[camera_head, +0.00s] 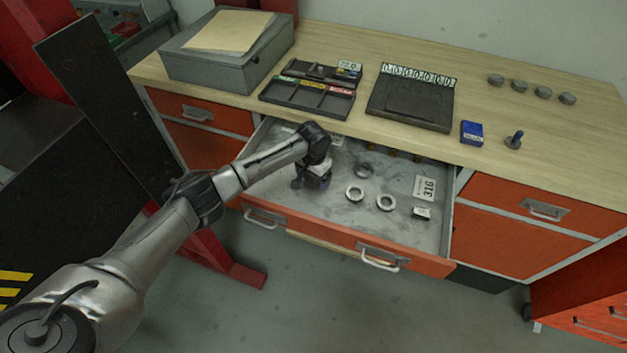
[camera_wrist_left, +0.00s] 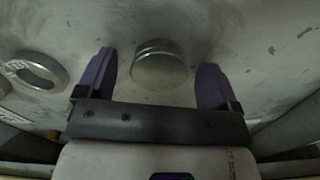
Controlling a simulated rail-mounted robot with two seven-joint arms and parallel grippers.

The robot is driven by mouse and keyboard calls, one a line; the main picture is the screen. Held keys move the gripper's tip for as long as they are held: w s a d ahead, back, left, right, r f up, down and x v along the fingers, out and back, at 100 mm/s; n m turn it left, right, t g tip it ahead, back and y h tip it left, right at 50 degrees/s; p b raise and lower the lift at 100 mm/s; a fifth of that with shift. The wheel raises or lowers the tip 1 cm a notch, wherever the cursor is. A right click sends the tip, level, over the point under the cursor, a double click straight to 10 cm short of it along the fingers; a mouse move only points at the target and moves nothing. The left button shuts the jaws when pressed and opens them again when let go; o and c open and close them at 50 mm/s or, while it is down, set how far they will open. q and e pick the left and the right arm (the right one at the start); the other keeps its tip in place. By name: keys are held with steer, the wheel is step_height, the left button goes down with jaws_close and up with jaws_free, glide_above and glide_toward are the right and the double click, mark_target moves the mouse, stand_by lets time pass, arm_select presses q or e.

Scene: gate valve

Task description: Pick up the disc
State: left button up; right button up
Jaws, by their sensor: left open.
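My left gripper (camera_head: 311,183) is open, reaching down into the pulled-out drawer. In the left wrist view its two purple fingers (camera_wrist_left: 158,66) stand apart, one on each side of a solid round grey metal disc (camera_wrist_left: 158,57). The disc lies flat on the drawer floor, with visible gaps to both fingers. I cannot tell the fingertips' height above the floor. In the head view I cannot make out this disc; the gripper seems to cover it. My right gripper is in neither view.
The drawer (camera_head: 400,232) also holds a darker ring (camera_head: 363,170), two pale rings (camera_head: 386,202), a small block (camera_head: 421,213) and a label card (camera_head: 424,188). Its walls are close around. On the worktop (camera_head: 350,50) are trays, a grey box (camera_head: 225,60) and several round knobs (camera_head: 519,86).

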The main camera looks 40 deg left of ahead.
arm_select(q)
steer(key=shift+c, duration=0.3)
steer(key=shift+r, duration=0.1)
steer(key=c, duration=1.2)
